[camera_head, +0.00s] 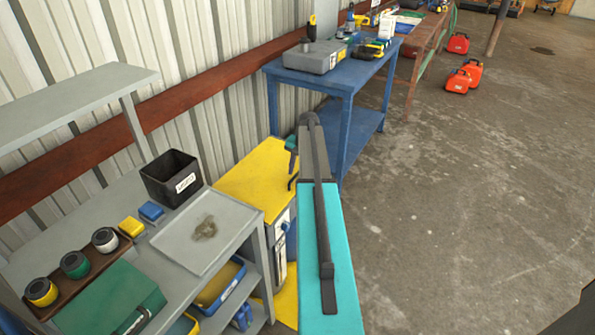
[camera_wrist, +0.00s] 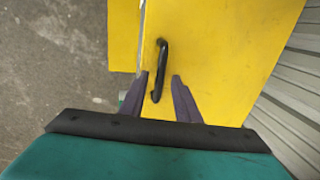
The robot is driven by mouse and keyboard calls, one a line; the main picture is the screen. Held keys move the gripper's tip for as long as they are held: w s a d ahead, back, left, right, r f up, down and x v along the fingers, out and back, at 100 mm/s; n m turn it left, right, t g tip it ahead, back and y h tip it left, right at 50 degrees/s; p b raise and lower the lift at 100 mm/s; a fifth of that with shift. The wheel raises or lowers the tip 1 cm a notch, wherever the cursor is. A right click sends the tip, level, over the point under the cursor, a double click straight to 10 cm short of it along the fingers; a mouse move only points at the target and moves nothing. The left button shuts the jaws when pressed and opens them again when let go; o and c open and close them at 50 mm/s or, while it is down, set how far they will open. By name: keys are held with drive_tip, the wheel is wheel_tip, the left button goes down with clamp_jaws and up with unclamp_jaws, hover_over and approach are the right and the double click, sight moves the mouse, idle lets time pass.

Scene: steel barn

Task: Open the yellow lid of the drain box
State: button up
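The yellow lid (camera_head: 252,182) of the drain box (camera_head: 279,250) lies flat and looks closed in the head view. It fills much of the wrist view (camera_wrist: 225,50). A black bar handle (camera_wrist: 162,58) stands on the lid near its edge. My gripper (camera_wrist: 161,76) is open, with its two dark fingers spread on either side of the handle's lower part. The handle's near end lies between the fingers; I cannot tell whether they touch it. In the head view my arm hides part of the box and lid.
A grey shelf unit (camera_head: 106,232) with a black bin (camera_head: 171,178), tray (camera_head: 206,231) and jars stands left of the box. A blue table (camera_head: 346,80) is behind it. Corrugated wall runs along the left.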

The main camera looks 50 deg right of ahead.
clamp_jaws()
drive_tip(key=shift+r, duration=0.15)
